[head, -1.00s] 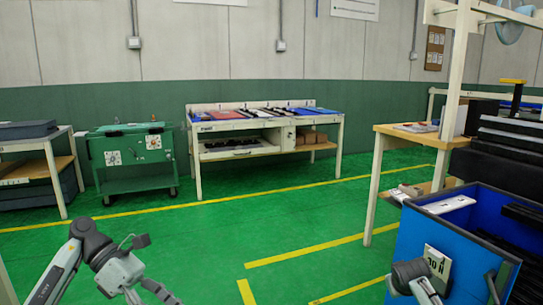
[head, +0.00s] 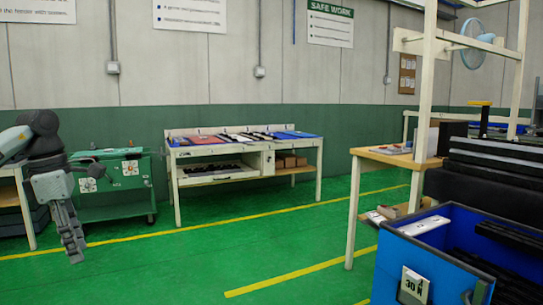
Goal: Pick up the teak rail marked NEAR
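I cannot make out a teak rail marked NEAR in this view. Long strips in red, black, white and blue lie side by side on the white workbench (head: 296,146) at the back; they are too small to read. My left gripper (head: 72,240) hangs at the left, fingers pointing down, in front of the green floor and well short of the bench. It holds nothing that I can see, and its finger gap is not clear. My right gripper is not in view.
A green cart (head: 117,205) stands left of the workbench. At the right are a wood-topped table (head: 395,156) and a blue bin (head: 432,250) with dark strips and a "30 N" card (head: 413,285). Green floor is clear in the middle.

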